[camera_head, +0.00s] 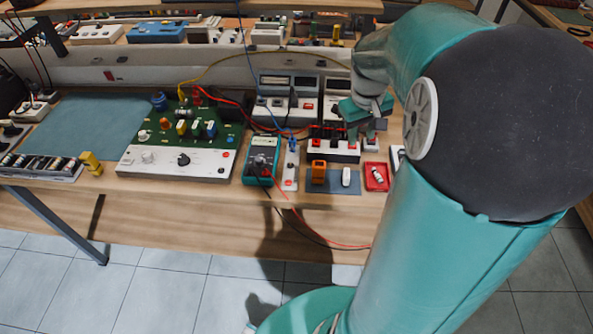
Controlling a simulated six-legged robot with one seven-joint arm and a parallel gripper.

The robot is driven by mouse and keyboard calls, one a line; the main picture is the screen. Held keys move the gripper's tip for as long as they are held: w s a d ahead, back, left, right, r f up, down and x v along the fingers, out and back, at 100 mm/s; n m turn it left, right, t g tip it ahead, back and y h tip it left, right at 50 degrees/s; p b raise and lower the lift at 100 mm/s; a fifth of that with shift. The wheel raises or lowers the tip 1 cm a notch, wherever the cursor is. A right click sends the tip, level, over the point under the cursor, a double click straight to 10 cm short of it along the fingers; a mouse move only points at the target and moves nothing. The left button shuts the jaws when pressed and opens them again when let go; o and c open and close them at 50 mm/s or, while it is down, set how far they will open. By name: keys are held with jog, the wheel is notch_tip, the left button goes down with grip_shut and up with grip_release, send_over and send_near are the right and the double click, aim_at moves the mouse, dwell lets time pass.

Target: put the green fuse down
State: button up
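My gripper (366,128) is at the end of my teal arm, above the back right part of the workbench. It points down over a white block with dark tops and red parts (335,150). Its teal fingers are small in the picture and partly overlap, so I cannot tell whether they are open or shut. I cannot make out a green fuse; anything between the fingers would blend with their teal colour. I cannot tell whether the fingertips touch the block.
A blue mat (333,186) holds an orange block (318,172) and a white piece (346,177). A red tray (377,184) is beside it. A green circuit board (190,128), a teal meter (262,155) and loose wires crowd the bench. The left mat (85,125) is mostly clear.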

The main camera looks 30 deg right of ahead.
jog(key=s+a+r+t, duration=0.2)
jog(key=s+a+r, duration=0.2)
jog(key=a, duration=0.7)
jog(key=s+a+r+n+t+y, duration=0.1)
jog(key=s+a+r+t, duration=0.2)
jog(key=a, duration=0.9)
jog(key=s+r, duration=0.1)
jog(key=s, duration=0.2)
jog(key=shift+s+a, duration=0.2)
